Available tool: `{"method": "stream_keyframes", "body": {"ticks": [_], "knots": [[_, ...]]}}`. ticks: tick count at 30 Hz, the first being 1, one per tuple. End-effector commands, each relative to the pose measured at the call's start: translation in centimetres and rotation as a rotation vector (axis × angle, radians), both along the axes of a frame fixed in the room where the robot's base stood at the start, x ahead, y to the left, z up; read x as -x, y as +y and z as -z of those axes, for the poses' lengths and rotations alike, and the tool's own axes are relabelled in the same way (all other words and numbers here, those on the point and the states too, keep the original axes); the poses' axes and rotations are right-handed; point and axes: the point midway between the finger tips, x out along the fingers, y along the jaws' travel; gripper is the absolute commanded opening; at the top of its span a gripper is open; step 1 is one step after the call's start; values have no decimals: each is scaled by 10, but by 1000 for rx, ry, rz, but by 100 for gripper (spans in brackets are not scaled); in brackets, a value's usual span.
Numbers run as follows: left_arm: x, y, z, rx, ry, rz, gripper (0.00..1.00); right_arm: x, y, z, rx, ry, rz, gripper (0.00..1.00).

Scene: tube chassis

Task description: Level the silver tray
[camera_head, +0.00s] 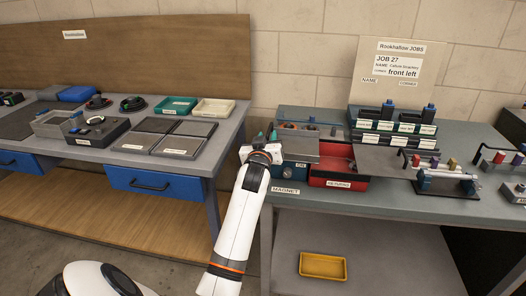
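A flat silver-grey plate (386,162) lies on the right bench, right of the red bin. A second grey, tray-like surface (299,147) with small items at its back edge sits left of the red bin. A small silver open tray (50,127) stands on the left bench. I cannot tell for sure which is the silver tray, nor whether any is tilted. My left gripper (265,139) is at the left end of the right bench, close beside the second grey surface. Its fingers are too small to read, and contact is unclear. My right gripper is not in view.
The red bin (344,180) labelled RETURNS stands at the bench front. Labelled black holders (396,128) stand behind, below a job board (397,75). A clamp stand (447,182) holds a silver tube at right. A yellow tray (323,265) lies on the lower shelf.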

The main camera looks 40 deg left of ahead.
Motion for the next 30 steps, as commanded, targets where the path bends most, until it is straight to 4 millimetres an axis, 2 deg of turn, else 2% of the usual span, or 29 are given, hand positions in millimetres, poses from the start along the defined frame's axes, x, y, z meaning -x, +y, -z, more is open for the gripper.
{"method": "stream_keyframes", "body": {"ticks": [6, 12, 18, 30], "knots": [[40, -25, 2, 2, 0, 1, 32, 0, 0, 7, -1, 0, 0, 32], [64, -40, 2, 3, 1, 0, 32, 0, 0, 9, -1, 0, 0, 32], [71, -44, 1, 2, 1, 0, 32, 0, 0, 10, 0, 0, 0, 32], [71, -44, 1, 2, 1, 0, 32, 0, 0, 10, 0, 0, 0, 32]]}}
